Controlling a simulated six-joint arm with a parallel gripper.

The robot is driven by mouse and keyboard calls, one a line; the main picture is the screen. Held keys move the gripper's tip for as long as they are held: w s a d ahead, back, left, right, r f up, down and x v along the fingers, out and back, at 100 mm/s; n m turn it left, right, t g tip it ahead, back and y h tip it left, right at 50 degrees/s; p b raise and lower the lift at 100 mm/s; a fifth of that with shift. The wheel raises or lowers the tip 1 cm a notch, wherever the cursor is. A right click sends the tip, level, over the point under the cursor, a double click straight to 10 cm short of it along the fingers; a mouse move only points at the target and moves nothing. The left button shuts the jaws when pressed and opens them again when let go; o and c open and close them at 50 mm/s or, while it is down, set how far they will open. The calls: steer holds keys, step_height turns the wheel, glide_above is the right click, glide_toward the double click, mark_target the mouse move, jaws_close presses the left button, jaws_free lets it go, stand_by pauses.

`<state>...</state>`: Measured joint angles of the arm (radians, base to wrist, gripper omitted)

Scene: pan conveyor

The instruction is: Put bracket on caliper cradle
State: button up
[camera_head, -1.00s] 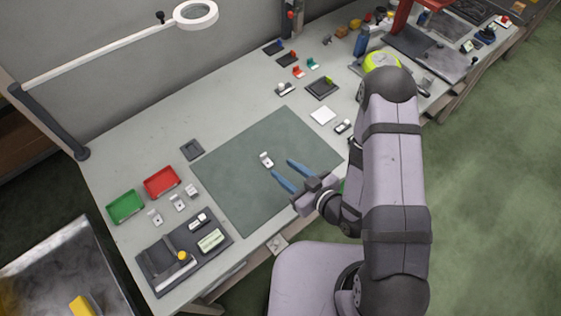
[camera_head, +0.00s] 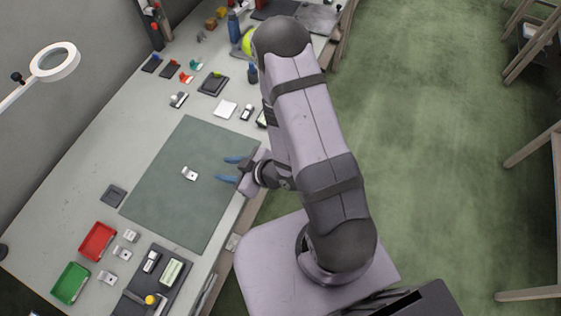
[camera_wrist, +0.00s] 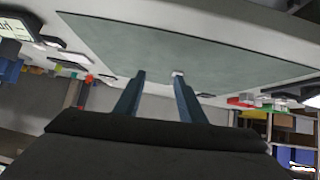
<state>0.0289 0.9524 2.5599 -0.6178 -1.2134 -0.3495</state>
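A small silver-white bracket with a dark hole (camera_head: 189,173) lies on the green mat. In the wrist view it is a pale block (camera_wrist: 178,73) just beyond the tip of the right finger. My gripper (camera_head: 221,168) has two blue fingers, spread apart and empty, to the right of the bracket and pointing towards it without touching. The fingers also show in the wrist view (camera_wrist: 158,76). I cannot tell for sure which thing is the caliper cradle. A small dark square holder (camera_head: 113,196) sits left of the mat, and a dark tray (camera_head: 176,252) with gauge-like items stands at the front.
The green mat (camera_head: 165,215) is otherwise clear. Red (camera_head: 98,242) and green (camera_head: 70,283) bins stand at lower left, with several similar silver parts beside them. A white square (camera_head: 225,108) and several small tools lie beyond the mat. A ring lamp (camera_head: 54,62) hangs at left.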

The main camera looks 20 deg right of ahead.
steer(key=d+h, duration=0.1)
steer(key=d, duration=0.1)
steer(key=w+d+r+m+g+h, duration=0.1)
steer(key=d, duration=0.1)
steer(key=w+d+h, duration=0.1)
steer(key=d+h, duration=0.1)
steer(key=d, duration=0.1)
steer(key=shift+d+r+m+g, duration=0.1)
steer(key=shift+r+m+g, duration=0.2)
steer(key=shift+r+m, duration=0.1)
steer(key=s+d+r+m+g+h, duration=0.1)
steer(key=s+d+r+m+g, duration=0.1)
steer(key=s+r, duration=0.4)
steer(key=s+d+r+m+g+h, duration=0.2)
steer(key=s+d+r+m+g, duration=0.1)
steer(key=s+r+m+g, duration=0.1)
steer(key=s+r+m, duration=0.1)
steer(key=s+r, duration=0.1)
steer(key=s, duration=0.1)
steer(key=shift+s+d+r, duration=0.25)
steer(key=shift+r, duration=0.15)
steer(key=shift+s, duration=0.1)
steer(key=shift+c, duration=1.1)
